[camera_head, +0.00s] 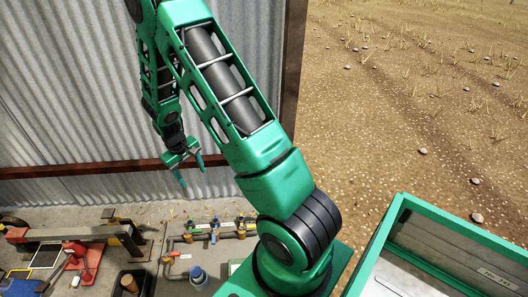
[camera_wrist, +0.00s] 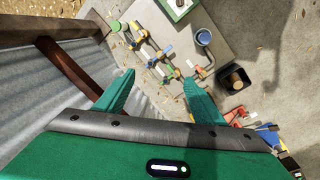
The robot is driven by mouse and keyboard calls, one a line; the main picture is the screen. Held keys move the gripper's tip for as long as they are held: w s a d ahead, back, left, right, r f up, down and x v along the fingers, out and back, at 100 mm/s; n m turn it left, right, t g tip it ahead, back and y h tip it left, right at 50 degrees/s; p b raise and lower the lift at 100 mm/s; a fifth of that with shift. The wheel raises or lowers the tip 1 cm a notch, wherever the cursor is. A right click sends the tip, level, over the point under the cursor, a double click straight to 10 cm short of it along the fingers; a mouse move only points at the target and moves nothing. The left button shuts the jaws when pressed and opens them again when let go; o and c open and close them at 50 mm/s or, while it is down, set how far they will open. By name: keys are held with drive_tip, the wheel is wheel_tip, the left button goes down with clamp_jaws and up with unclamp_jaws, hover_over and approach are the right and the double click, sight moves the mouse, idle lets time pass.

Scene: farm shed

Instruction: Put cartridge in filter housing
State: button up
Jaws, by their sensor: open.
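My gripper (camera_head: 184,168) hangs high in front of the corrugated wall in the head view. In the wrist view my gripper (camera_wrist: 159,77) has its two green fingers spread wide, with nothing between them. A tan cylinder, which looks like the cartridge (camera_head: 129,283), is in a black bin (camera_head: 147,284) at the bottom left. The cartridge (camera_wrist: 236,77) and the black bin (camera_wrist: 235,92) also show in the wrist view, beyond the right finger. A round blue cup, likely the filter housing (camera_head: 198,278), stands right of the bin; it also shows in the wrist view (camera_wrist: 204,37). Its inside is unclear.
Pipes with coloured valves (camera_head: 213,234) lie behind the blue cup. A red tool (camera_head: 82,262) and other gear crowd the left. A green-rimmed box (camera_head: 398,206) stands at the right. The corrugated wall (camera_head: 70,95) and its rusty rail (camera_head: 75,168) are close behind my gripper.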

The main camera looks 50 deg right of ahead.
drive_tip(key=s+d+r+m, duration=0.1)
drive_tip(key=s+d+r, duration=0.1)
drive_tip(key=s+r, duration=0.65)
drive_tip(key=s+d+r+m, duration=0.25)
drive_tip(key=s+r, duration=0.25)
drive_tip(key=r, duration=0.6)
drive_tip(key=s+a+r+m+y, duration=0.1)
drive_tip(key=s+r, duration=0.3)
drive_tip(key=s, duration=0.6)
drive_tip(key=s+a+r+m, duration=0.1)
drive_tip(key=s+r, duration=0.3)
drive_tip(key=s, duration=0.6)
drive_tip(key=shift+r+y, duration=0.3)
drive_tip(key=shift+y, duration=0.1)
drive_tip(key=shift+w+f, duration=0.25)
drive_tip(key=shift+w, duration=0.3)
